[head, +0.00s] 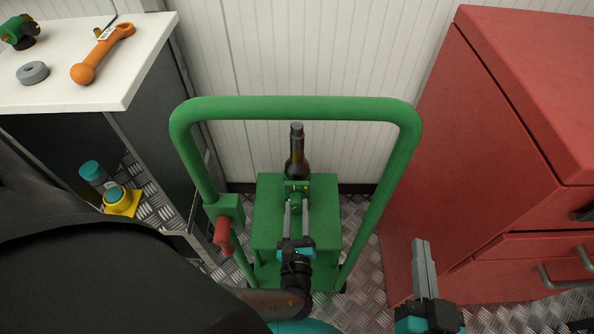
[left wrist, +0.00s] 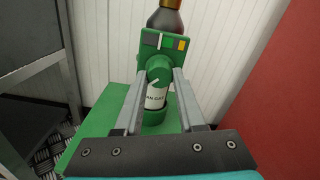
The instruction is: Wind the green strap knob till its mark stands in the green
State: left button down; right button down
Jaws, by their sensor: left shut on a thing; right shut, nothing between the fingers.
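The green strap knob (left wrist: 159,70) is in the middle of the left wrist view, with a pale line on its face. Above it a small green plate (left wrist: 147,57) carries a scale with dark, green and orange fields; a white mark (left wrist: 158,41) stands left of the green field. In the head view the knob (head: 296,199) is on the green cart (head: 265,222), in front of a dark bottle (head: 296,158). My left gripper (head: 296,204) is shut on the knob, one finger on each side. My right gripper (head: 420,243) is shut and empty, right of the cart.
The cart's green tube handle (head: 295,108) arches over the knob and bottle. A red cabinet (head: 440,150) stands at the right. A white bench (head: 110,95) at the left bears an orange tool (head: 100,52) and a grey ring (head: 33,73). A red grip (head: 223,235) juts from the handle.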

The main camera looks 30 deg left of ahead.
pick_arm(q)
jog(key=shift+w+r, duration=0.1)
jog(key=c, duration=0.5)
grip_release()
pick_arm(e)
jog(key=shift+a+r, duration=0.1)
